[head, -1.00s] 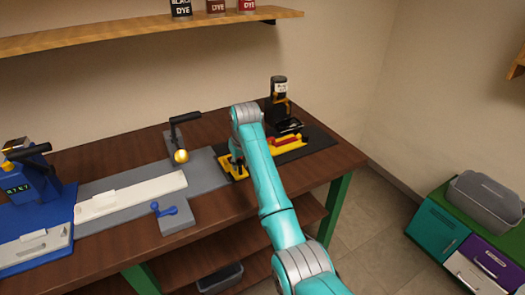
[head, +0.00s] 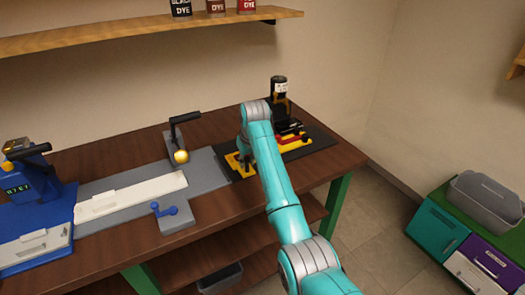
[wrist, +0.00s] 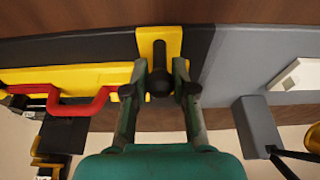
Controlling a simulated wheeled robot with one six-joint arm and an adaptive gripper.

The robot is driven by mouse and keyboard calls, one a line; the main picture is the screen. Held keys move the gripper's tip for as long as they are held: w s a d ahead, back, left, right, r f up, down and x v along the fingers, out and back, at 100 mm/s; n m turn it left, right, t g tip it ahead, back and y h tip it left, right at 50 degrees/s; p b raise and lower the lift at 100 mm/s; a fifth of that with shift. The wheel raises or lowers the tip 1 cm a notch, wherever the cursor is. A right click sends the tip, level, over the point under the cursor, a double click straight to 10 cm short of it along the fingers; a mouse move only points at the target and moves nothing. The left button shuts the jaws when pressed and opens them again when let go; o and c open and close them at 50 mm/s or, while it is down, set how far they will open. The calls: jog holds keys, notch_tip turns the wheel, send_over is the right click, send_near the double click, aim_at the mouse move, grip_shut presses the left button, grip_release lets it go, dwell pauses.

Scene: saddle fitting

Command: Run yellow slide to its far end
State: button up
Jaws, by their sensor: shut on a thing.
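The yellow slide (wrist: 157,36) shows in the wrist view as a yellow block with a black ball-ended handle (wrist: 160,80). My gripper (wrist: 160,88) is shut on this handle, one finger on each side of the knob. In the head view, the yellow slide (head: 233,161) lies near the left end of the black base (head: 318,143), and my gripper (head: 243,163) is over it, partly hidden by my arm. A longer yellow part (wrist: 75,78) with a red handle (wrist: 85,110) lies beside the slide, to the left in the wrist view.
A grey plate (head: 207,170) adjoins the black base on the left, with a pale strip (head: 140,193), a black-handled lever (head: 184,118) and a blue knob (head: 163,210). A black-and-yellow device (head: 279,90) stands at the back. Bare wooden tabletop (head: 335,160) lies at the right.

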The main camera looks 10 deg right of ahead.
jog(key=shift+w+d, duration=0.2)
jog(key=shift+d, duration=0.45)
jog(key=shift+w+d, duration=0.25)
jog(key=shift+d, duration=0.45)
jog(key=shift+w+d, duration=0.2)
jog(key=shift+d, duration=0.55)
jog(key=shift+w+d, duration=0.3)
jog(key=shift+d, duration=0.5)
jog(key=shift+w+d, duration=0.25)
jog(key=shift+d, duration=0.5)
jog(key=shift+w+d, duration=0.3)
jog(key=shift+d, duration=0.65)
jog(key=shift+w+d, duration=0.2)
jog(key=shift+d, duration=0.4)
jog(key=shift+o, duration=0.5)
jog(key=shift+d, duration=0.1)
jog(key=shift+o, duration=0.5)
jog(key=shift+w+d, duration=0.1)
jog(key=shift+d, duration=0.05)
jog(key=o, duration=0.6)
jog(key=shift+d, duration=0.1)
jog(key=shift+o, duration=0.2)
